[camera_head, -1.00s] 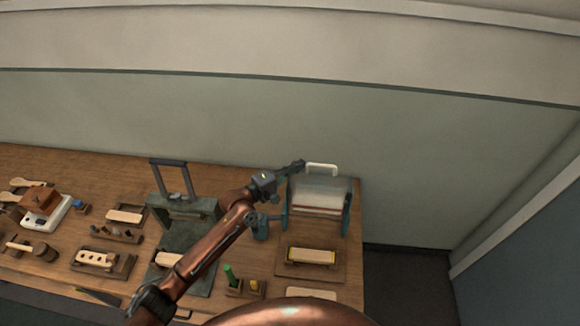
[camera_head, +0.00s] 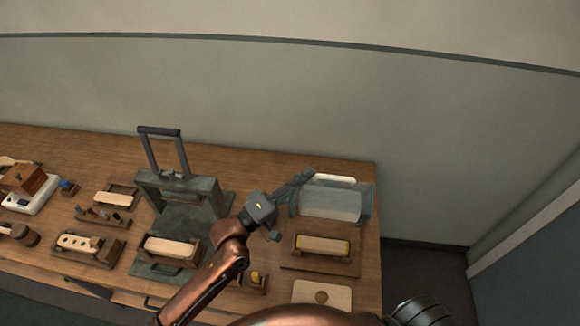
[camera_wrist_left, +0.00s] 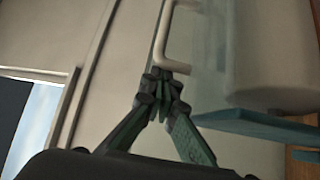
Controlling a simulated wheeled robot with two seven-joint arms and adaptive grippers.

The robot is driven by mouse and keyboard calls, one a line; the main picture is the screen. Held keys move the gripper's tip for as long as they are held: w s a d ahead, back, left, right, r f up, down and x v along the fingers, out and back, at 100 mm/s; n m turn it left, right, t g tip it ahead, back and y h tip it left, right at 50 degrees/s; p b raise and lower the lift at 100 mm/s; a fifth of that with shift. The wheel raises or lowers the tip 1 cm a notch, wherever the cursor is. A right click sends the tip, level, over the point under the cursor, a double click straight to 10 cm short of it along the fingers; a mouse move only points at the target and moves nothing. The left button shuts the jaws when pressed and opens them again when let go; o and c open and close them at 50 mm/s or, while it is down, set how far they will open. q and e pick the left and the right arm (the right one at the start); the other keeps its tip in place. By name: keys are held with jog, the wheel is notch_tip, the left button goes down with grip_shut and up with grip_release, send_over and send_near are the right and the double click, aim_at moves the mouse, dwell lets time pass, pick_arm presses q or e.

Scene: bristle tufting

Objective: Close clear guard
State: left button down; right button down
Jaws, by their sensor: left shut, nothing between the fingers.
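The clear guard (camera_head: 333,203) is a see-through panel between teal sides at the back right of the table, with a white handle (camera_head: 334,180) along its upper edge. My left gripper (camera_head: 309,174) is shut and empty at the left end of this handle. In the left wrist view, the closed fingertips (camera_wrist_left: 161,78) are at the lower end of the white handle (camera_wrist_left: 163,40), touching or nearly touching it. The clear panel (camera_wrist_left: 206,60) and a teal bar (camera_wrist_left: 245,124) show beside them. My right gripper is not in view.
A dark green press (camera_head: 180,190) with an upright handle stands left of my arm. A brush block (camera_head: 323,245) lies in a tray in front of the guard. Several wooden parts fill the table's left. The wall is behind; the table's right edge is close to the guard.

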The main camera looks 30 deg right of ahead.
pick_arm(q)
jog(key=shift+s+a+f, duration=0.2)
jog(key=shift+s+a, duration=0.25)
jog(key=shift+s, duration=0.2)
jog(key=shift+s+a+f, duration=0.25)
jog(key=shift+a, duration=0.05)
jog(key=shift+r, duration=0.1)
jog(key=shift+w+a+r+p, duration=0.1)
jog(key=shift+a+r+p, duration=0.05)
jog(key=shift+r+p, duration=0.2)
jog(key=r, duration=0.1)
jog(key=a+r+p, duration=0.1)
jog(key=r+p, duration=0.1)
jog(key=shift+w+a, duration=0.3)
jog(key=shift+w, duration=0.05)
jog(key=w+a+f+b, duration=0.4)
jog(key=f+b, duration=0.3)
jog(key=b, duration=0.1)
jog(key=shift+w+a+f, duration=0.35)
jog(key=shift+w, duration=0.05)
